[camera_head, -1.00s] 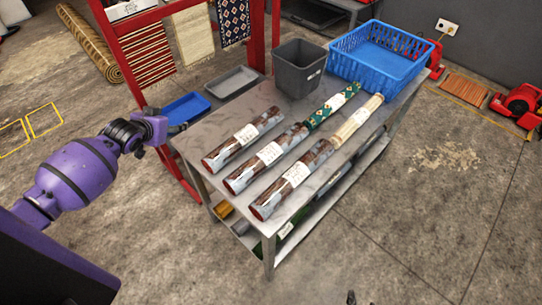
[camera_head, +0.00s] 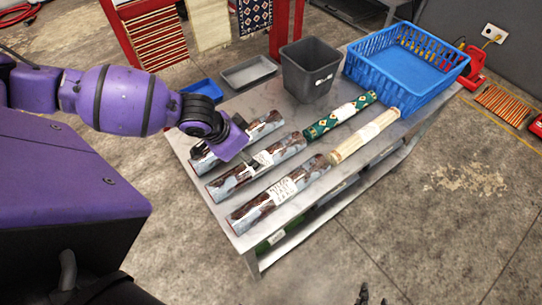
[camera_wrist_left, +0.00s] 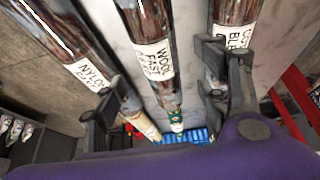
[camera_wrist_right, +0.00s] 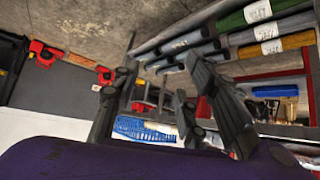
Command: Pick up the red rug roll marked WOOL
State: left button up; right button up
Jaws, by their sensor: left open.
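Three dark red-brown rolls with pale patches and white labels lie side by side on the metal table (camera_head: 315,205). The middle one is the WOOL roll (camera_head: 229,183); its label reads WOOL FAST in the left wrist view (camera_wrist_left: 152,62). The NYLON roll (camera_head: 262,205) lies on its front side, and a third roll (camera_head: 265,125) on its far side. My left gripper (camera_head: 238,158) is open above the WOOL roll, fingers (camera_wrist_left: 160,92) on either side of it in the picture; I see no contact. My right gripper (camera_head: 370,297) is open and empty, away from the table.
A green patterned roll (camera_head: 340,116) and a cream roll (camera_head: 365,135) lie beyond the red rolls. A dark grey bin (camera_head: 310,72) and a blue basket (camera_head: 405,68) stand at the back. A grey tray (camera_head: 248,72) lies behind the table.

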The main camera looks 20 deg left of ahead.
pick_arm(q)
jog(key=shift+s+x, duration=0.25)
jog(key=shift+x, duration=0.95)
jog(key=shift+w+f, duration=0.1)
jog(key=shift+f, duration=0.4)
jog(key=x, duration=0.3)
jog(key=shift+w+d+f, duration=0.1)
jog(key=shift+d+f, duration=0.1)
jog(key=shift+f, duration=0.15)
jog(key=shift+w+f, duration=0.1)
jog(key=shift+f, duration=0.15)
jog(key=c, duration=1.1)
grip_shut()
jog(key=shift+w, duration=0.1)
pick_arm(e)
jog(key=s, duration=0.1)
jog(key=f, duration=0.1)
jog(key=s, duration=0.1)
jog(key=shift+s+a+f, duration=0.25)
jog(key=shift+s+f, duration=0.05)
